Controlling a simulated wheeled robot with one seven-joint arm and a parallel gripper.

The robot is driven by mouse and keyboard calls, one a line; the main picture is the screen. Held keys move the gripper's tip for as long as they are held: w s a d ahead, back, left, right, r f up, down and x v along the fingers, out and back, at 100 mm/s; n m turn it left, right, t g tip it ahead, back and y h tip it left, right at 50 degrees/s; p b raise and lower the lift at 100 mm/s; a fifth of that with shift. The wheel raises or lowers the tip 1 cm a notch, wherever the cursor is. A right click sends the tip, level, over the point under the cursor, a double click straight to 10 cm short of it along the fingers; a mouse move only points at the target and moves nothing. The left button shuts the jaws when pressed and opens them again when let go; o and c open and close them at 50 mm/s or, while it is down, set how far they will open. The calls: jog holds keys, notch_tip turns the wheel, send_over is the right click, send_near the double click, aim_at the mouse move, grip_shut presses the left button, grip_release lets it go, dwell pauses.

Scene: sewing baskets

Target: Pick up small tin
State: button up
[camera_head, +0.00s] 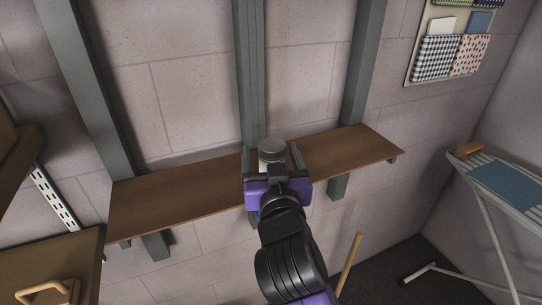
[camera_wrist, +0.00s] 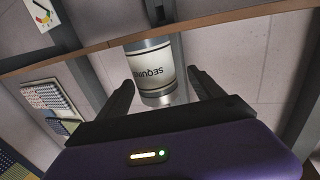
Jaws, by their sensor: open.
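The small tin (camera_head: 271,150) stands on a brown wall shelf (camera_head: 178,196) and is partly hidden behind my gripper in the head view. In the wrist view the tin (camera_wrist: 152,72) is a cylinder with a cream label, dark lettering that appears upside down, and metallic ends. My gripper (camera_head: 271,158) is open, with one finger on either side of the tin. In the wrist view the fingertips (camera_wrist: 160,80) flank the tin with visible gaps, and no contact shows.
Grey upright posts (camera_head: 250,70) stand against the block wall behind the shelf. The shelf is bare to both sides of the tin. A fabric wall organiser (camera_head: 447,55) hangs upper right. An ironing board (camera_head: 505,185) stands at right. A wooden surface (camera_head: 50,265) is at lower left.

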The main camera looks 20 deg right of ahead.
jog(key=shift+p+x, duration=0.4)
jog(key=shift+x, duration=1.45)
jog(key=shift+d, duration=0.15)
jog(key=c, duration=1.6)
